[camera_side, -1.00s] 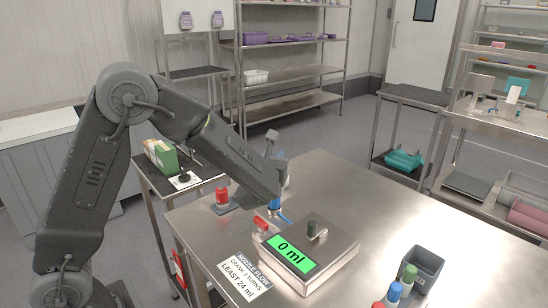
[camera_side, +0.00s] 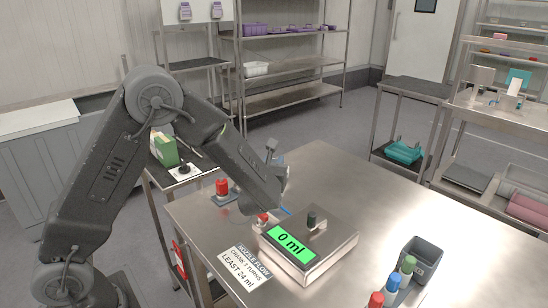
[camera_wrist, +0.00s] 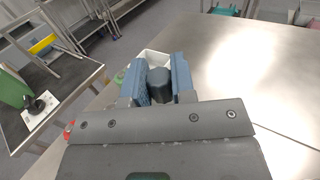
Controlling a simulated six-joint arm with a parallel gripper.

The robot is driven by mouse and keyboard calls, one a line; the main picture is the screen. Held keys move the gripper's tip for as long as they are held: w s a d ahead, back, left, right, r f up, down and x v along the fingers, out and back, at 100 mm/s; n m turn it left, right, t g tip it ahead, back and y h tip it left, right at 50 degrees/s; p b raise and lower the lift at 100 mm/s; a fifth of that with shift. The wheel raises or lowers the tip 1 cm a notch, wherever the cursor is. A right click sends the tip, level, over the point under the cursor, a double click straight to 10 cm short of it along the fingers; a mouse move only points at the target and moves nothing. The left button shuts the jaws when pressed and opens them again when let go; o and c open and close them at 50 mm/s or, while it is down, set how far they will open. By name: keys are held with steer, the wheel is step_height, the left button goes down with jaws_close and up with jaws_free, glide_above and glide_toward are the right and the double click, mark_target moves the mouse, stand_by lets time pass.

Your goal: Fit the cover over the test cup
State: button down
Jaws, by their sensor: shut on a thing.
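My gripper (camera_wrist: 158,86) is shut on a dark, round-topped cylindrical thing (camera_wrist: 160,88), between its blue-grey fingers in the wrist view. In the side view my gripper (camera_side: 280,208) is low over the steel table, behind the scale, and its fingertips are mostly hidden. A scale (camera_side: 330,243) reading 0 ml has a black knob (camera_side: 311,220) on top. A small red thing (camera_side: 263,217) shows at its back left edge. I cannot tell which thing is the test cup or whether the held thing is the cover.
A red-topped piece (camera_side: 222,187) on a grey base stands at the table's far left. A grey square container (camera_side: 422,262) and a rack with red, blue and green caps (camera_side: 392,290) stand at the front right. The table (camera_side: 400,210) is clear on the right.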

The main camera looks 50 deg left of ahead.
steer(key=shift+f, duration=1.7)
steer(key=c, duration=0.9)
jaws_free()
steer(key=shift+o, duration=0.2)
glide_above(261, 218)
steer(key=v, duration=0.2)
steer(key=shift+d, duration=0.2)
